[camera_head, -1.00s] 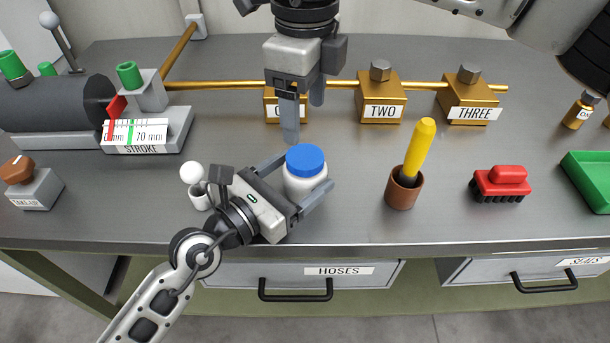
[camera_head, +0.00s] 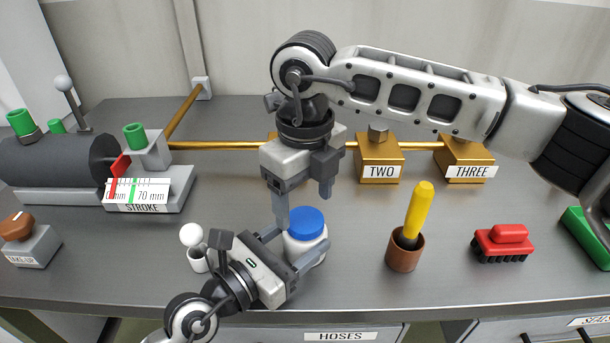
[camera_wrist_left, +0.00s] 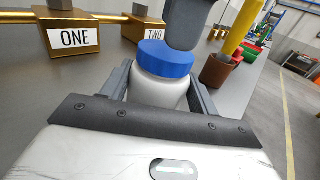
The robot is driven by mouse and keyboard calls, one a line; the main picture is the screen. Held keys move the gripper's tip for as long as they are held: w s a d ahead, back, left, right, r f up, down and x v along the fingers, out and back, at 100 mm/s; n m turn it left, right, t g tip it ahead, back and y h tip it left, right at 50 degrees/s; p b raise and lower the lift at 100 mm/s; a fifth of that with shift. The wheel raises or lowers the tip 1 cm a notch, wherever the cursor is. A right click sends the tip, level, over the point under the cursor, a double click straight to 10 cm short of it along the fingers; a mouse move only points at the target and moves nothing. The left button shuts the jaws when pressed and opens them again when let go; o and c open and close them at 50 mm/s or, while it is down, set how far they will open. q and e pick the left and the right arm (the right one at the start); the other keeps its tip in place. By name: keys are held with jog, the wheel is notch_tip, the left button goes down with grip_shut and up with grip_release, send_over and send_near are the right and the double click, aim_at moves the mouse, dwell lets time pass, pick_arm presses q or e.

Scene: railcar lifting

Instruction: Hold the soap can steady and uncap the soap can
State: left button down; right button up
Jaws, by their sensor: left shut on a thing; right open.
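The soap can (camera_head: 305,247) is a white jar standing upright on the grey bench, with a blue cap (camera_head: 306,223) on top. My left gripper (camera_head: 298,250) is shut around the can's body from the front left. The left wrist view shows the white body (camera_wrist_left: 158,92) between its fingers and the blue cap (camera_wrist_left: 166,60) above them. My right gripper (camera_head: 304,205) is open, pointing down just above and behind the cap. One of its fingers hangs at the cap's left edge; whether it touches cannot be told.
A brown cup (camera_head: 404,250) with a yellow-handled tool and a red brush (camera_head: 501,243) stand to the right. Brass blocks, including TWO (camera_head: 379,160) and THREE (camera_head: 465,160), line a pipe behind. A white-knobbed holder (camera_head: 195,248) stands close left of my left gripper.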

aim_at(305, 219)
jog(key=shift+f, duration=1.55)
jog(key=shift+c, duration=0.3)
jog(key=c, duration=0.9)
jog(key=n, duration=0.2)
jog(key=shift+n, duration=0.4)
jog(key=shift+r, duration=0.2)
jog(key=shift+r, duration=0.9)
jog(key=shift+r, duration=0.1)
